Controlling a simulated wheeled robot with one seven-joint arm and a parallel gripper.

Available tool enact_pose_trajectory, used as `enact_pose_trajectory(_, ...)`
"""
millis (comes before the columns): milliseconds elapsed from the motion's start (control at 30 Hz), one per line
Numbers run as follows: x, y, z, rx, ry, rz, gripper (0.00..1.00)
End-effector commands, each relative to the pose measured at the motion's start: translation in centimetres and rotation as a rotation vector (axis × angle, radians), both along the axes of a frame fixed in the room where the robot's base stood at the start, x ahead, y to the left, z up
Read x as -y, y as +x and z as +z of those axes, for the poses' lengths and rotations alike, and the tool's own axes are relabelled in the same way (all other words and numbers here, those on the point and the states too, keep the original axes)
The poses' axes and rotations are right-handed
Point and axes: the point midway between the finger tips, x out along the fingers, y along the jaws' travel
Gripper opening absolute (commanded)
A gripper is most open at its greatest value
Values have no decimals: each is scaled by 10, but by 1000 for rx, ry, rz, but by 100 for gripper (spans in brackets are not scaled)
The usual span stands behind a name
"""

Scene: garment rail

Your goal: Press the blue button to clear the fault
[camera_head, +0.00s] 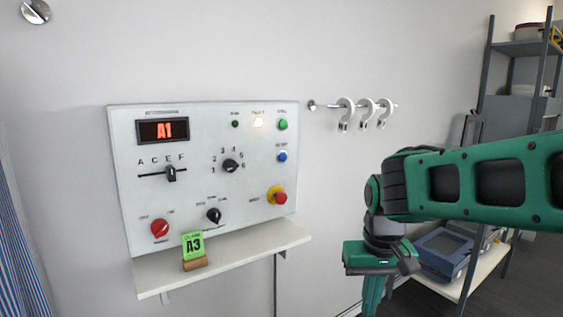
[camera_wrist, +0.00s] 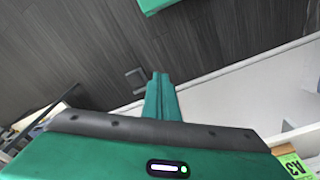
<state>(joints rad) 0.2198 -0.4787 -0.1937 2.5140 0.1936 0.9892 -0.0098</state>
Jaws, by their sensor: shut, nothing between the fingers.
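The blue button (camera_head: 282,156) is on the right side of a white control panel (camera_head: 190,190) on the wall. It sits below a green button (camera_head: 283,125) and above a red knob on a yellow base (camera_head: 277,195). A pale yellow lamp (camera_head: 258,124) glows near the panel's top. A display (camera_head: 163,131) shows A1 in red. My gripper (camera_head: 373,300) hangs pointing down, right of the panel and apart from the blue button. Its fingers (camera_wrist: 160,85) are together and empty in the wrist view.
A narrow white shelf (camera_head: 240,246) juts out below the panel and holds a green A3 card (camera_head: 193,246). White hooks (camera_head: 363,112) hang on a short rail right of the panel. A metal rack (camera_head: 485,90) with a blue case (camera_head: 444,250) stands at the right.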

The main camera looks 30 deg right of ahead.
Motion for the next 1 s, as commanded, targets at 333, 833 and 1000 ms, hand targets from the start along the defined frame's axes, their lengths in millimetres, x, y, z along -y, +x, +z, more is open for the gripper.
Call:
enact_pose_trajectory(333, 45, 125, 63, 252, -184, 15, 0)
enact_pose_trajectory(833, 72, 291, 175, 627, -388, 53, 0)
enact_pose_trajectory(1000, 73, 321, 201, 708, -421, 59, 0)
